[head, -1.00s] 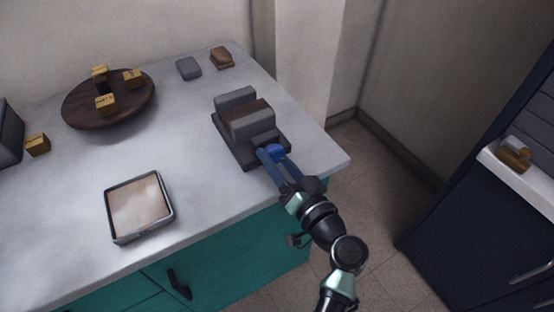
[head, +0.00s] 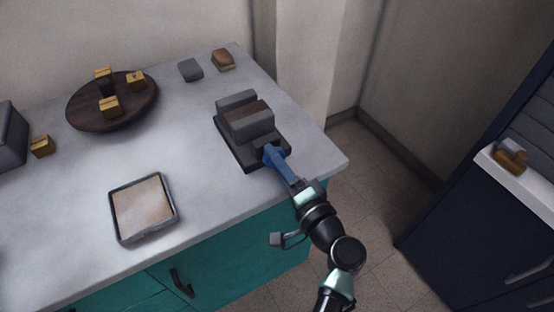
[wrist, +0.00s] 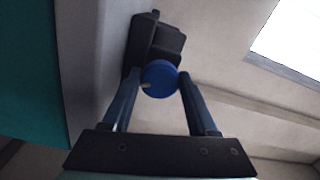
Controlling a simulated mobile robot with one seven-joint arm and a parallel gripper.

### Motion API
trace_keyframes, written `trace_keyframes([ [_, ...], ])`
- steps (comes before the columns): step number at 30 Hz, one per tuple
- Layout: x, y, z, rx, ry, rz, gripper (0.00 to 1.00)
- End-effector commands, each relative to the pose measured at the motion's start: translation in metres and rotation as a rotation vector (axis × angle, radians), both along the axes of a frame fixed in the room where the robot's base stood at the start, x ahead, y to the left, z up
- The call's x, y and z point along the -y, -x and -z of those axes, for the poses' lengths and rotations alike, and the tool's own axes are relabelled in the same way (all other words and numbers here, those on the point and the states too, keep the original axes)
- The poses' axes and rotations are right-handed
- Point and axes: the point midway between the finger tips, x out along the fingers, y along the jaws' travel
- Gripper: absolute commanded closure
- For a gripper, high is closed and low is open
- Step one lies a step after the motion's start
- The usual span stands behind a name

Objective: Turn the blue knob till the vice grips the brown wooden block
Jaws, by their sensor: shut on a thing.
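The grey vice (head: 236,154) stands near the right front edge of the counter. The brown wooden block (head: 260,107) sits between its jaws; I cannot tell whether a gap remains beside it. The blue knob (wrist: 160,78) is on the vice's front end, round with a small pale mark at its lower left. My gripper (wrist: 160,80) is shut on the knob, with one finger on each side. In the head view, my blue fingers (head: 276,158) reach the knob from the front and mostly hide it.
A metal tray (head: 113,222) lies at the front of the counter. A round dark wooden board (head: 85,117) holds several yellow boxes. Another yellow box (head: 42,146), a grey piece (head: 190,69) and a brown piece (head: 223,60) also lie there. The counter's middle is clear.

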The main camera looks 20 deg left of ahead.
Motion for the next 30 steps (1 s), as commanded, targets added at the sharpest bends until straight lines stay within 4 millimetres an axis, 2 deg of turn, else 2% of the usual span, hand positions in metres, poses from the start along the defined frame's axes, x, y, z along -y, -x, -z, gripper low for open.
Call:
trace_keyframes([
  [16, 0.0006, 0.0002, 0.0011, -0.021, -0.015, 0.001, 0.96],
  [17, 0.0006, 0.0002, 0.0011, -0.021, -0.015, 0.001, 0.37],
  [18, 0.0006, 0.0003, 0.0011, -0.02, -0.015, 0.001, 0.3],
  [21, 0.0005, 0.0002, 0.0009, -0.02, -0.015, 0.0, 0.12],
  [30, 0.0026, 0.0017, 0.0005, -0.019, -0.014, 0.001, 0.11],
])
